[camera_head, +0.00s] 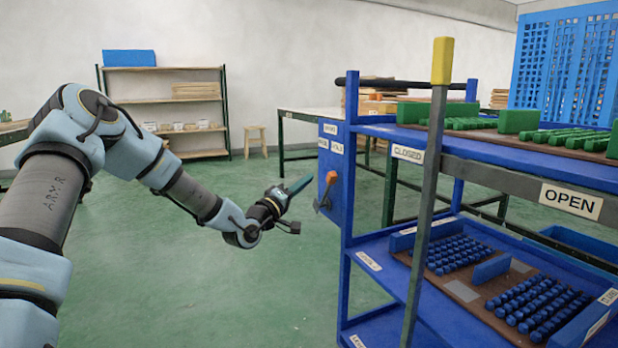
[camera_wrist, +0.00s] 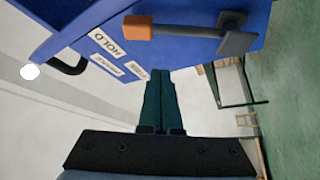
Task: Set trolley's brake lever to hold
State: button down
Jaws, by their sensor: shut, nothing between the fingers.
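The blue trolley (camera_head: 345,255) stands right of centre in the head view. Its brake lever (camera_head: 331,178), with an orange grip and dark grey base, is on the blue panel at the trolley's near left end. In the wrist view the lever (camera_wrist: 137,28) lies across the top, its orange end pointing left toward the labels. The HOLD label (camera_wrist: 108,43) appears closer to the orange end than the FREE label (camera_wrist: 138,73). I cannot tell the exact setting. My gripper (camera_head: 308,180) is shut and empty, just left of the panel. Its green fingers (camera_wrist: 160,72) appear apart from the lever.
A grey post (camera_head: 425,200) with a yellow top stands before the trolley. Trays of green (camera_head: 516,121) and blue parts are on its shelves. A white table (camera_head: 300,112) is behind. The green floor (camera_head: 220,290) left of the trolley is clear.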

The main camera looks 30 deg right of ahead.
jog(key=v, duration=0.6)
jog(key=shift+a+p, duration=0.4)
jog(key=shift+p, duration=0.05)
jog(key=shift+s, duration=0.1)
jog(key=w+a+f+m+y, duration=0.2)
jog(key=w+a+f+y, duration=0.1)
jog(key=a+f+y, duration=0.55)
jog(key=s+a+f+y, duration=0.2)
jog(key=a+y, duration=0.5)
jog(key=a, duration=1.1)
jog(key=s+a+r+n+g+y, duration=0.3)
jog(key=s+a+g+y, duration=0.15)
jog(key=s+a, duration=1.15)
jog(key=w+p+v, duration=0.3)
jog(key=p+v, duration=1.4)
jog(key=w+r+p+v, duration=0.1)
jog(key=w+p+v, duration=0.3)
jog(key=p+v, duration=1.2)
jog(key=shift+w+r+g+p, duration=0.3)
jog(key=shift+r+g+p, duration=0.15)
jog(key=shift+r+p, duration=0.25)
